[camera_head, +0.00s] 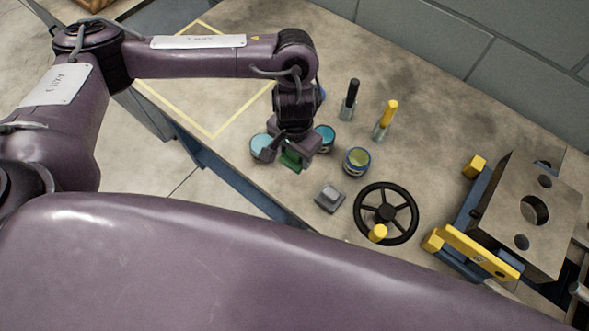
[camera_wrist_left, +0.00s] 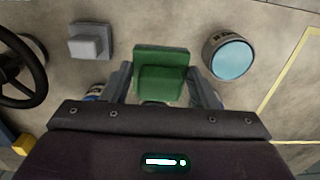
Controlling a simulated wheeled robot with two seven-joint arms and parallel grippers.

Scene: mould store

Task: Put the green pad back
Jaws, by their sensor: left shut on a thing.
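The green pad (camera_wrist_left: 160,72) shows between the two fingers of my left gripper (camera_wrist_left: 162,88) in the left wrist view. The gripper is shut on it. In the head view the green pad (camera_head: 292,160) shows below the left gripper (camera_head: 290,152), over the table (camera_head: 240,185) near its front edge. Part of the pad is hidden by the gripper, and I cannot tell whether it touches the table. My right gripper is not in view.
Tins with blue tops (camera_head: 261,147) (camera_head: 325,136) stand on both sides of the left gripper. A yellow-green tin (camera_head: 357,160), a grey pad (camera_head: 330,197) and a black handwheel (camera_head: 411,209) lie to the right. Two upright handled tools (camera_head: 349,100) (camera_head: 386,119) stand behind. A yellow-outlined area (camera_head: 185,105) is clear.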

